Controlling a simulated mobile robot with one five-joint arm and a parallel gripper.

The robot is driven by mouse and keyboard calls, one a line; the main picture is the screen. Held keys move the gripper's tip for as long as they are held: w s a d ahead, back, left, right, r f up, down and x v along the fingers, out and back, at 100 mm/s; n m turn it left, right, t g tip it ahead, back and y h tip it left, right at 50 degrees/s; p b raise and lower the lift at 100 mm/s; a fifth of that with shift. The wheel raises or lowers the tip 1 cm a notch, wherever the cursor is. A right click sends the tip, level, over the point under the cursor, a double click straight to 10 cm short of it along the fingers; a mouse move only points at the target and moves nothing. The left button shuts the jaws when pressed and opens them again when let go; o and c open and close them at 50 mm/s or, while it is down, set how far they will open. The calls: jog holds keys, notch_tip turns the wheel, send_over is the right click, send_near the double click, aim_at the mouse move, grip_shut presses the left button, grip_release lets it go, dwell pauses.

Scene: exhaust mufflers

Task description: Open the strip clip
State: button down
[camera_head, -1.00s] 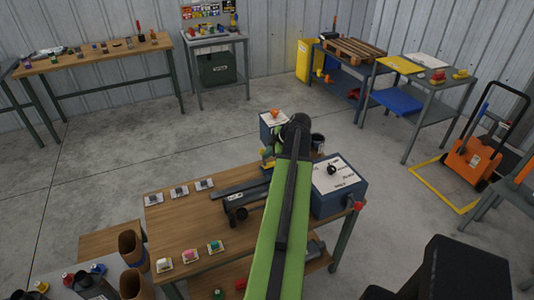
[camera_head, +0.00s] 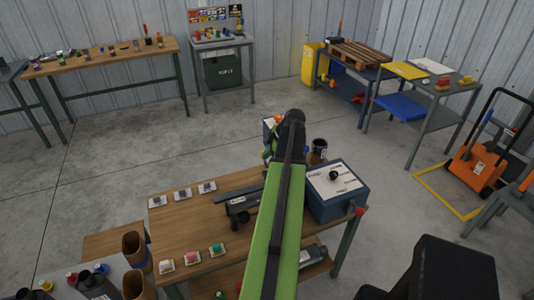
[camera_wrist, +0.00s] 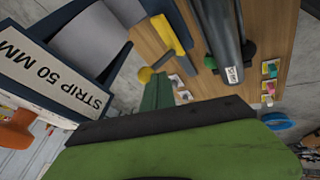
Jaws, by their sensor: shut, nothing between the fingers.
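A blue-grey box with a white label reading STRIP 50 MM (camera_wrist: 55,80) fills the left of the wrist view, with an orange knob (camera_wrist: 18,130) at its lower end. In the head view its orange knob (camera_head: 278,118) shows just left of my wrist, at the workbench's far end. A yellow-handled part (camera_wrist: 172,38) lies beside the box; I cannot tell whether it is the strip clip. My gripper (camera_wrist: 156,92) is shut and empty, its green end just below the yellow part. My arm hides most of it in the head view.
A blue-grey box with a black knob (camera_head: 336,202) stands right of my arm, and a dark cup (camera_head: 319,148) is near my wrist. Open floor lies behind the bench.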

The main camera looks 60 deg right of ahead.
jog(key=shift+s+a+f, duration=0.15)
jog(key=shift+s+a, duration=0.1)
jog(key=shift+s+a+r, duration=0.15)
jog(key=shift+a+r, duration=0.1)
jog(key=shift+a, duration=0.05)
jog(key=w+p+v, duration=0.1)
jog(key=p+v, duration=1)
jog(key=v, duration=0.1)
jog(key=shift+r, duration=0.25)
jog(key=shift+a, duration=0.1)
